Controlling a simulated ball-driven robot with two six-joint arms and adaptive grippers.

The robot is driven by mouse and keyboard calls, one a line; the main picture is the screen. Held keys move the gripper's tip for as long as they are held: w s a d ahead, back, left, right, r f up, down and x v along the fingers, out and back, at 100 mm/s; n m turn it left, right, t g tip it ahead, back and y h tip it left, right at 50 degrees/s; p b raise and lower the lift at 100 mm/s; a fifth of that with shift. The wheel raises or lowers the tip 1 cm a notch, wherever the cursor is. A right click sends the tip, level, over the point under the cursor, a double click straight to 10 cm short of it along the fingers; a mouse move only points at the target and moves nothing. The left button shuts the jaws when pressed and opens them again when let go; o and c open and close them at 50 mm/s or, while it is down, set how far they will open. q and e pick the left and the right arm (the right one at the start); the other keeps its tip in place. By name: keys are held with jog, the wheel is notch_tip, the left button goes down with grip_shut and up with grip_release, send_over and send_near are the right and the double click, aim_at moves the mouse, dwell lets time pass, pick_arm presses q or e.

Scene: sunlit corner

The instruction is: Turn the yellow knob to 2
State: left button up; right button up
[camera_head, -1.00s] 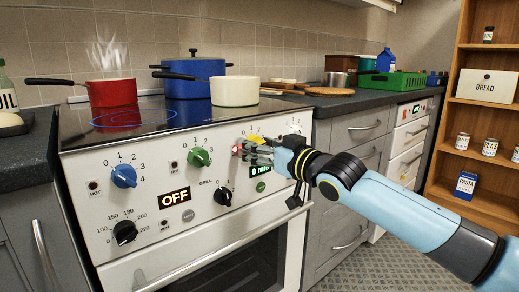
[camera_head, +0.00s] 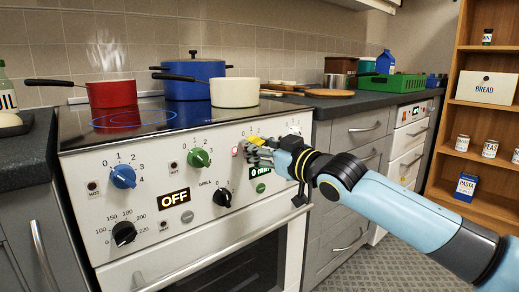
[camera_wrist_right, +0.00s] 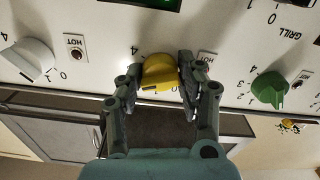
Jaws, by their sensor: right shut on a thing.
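The yellow knob (camera_head: 256,140) sits on the upper right of the cooker's white front panel, mostly covered by my gripper in the head view. In the right wrist view the yellow knob (camera_wrist_right: 159,71) is between the two fingers. My right gripper (camera_head: 259,156) is shut on it, one finger on each side (camera_wrist_right: 160,78). A "4" shows near the knob in the wrist view; most of its scale is hidden, and I cannot tell which number it points to. My left gripper is not in view.
A white knob (camera_head: 294,127) is right of the yellow one; a green knob (camera_head: 198,157), blue knob (camera_head: 123,176) and black grill knob (camera_head: 222,197) are left. A red lamp (camera_head: 235,151) glows by the gripper. Pots, including a cream pan (camera_head: 235,92), stand on the hob.

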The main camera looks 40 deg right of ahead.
jog(key=shift+f+n, duration=0.1)
jog(key=shift+n, duration=0.8)
jog(key=shift+n+b, duration=0.35)
jog(key=shift+n, duration=0.35)
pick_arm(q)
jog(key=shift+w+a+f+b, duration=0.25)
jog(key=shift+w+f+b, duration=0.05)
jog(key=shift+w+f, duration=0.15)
pick_arm(e)
jog(key=shift+n, duration=1.2)
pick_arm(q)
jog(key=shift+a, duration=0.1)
pick_arm(e)
jog(key=o, duration=1.1)
jog(key=shift+o, duration=0.2)
jog(key=shift+s, duration=0.1)
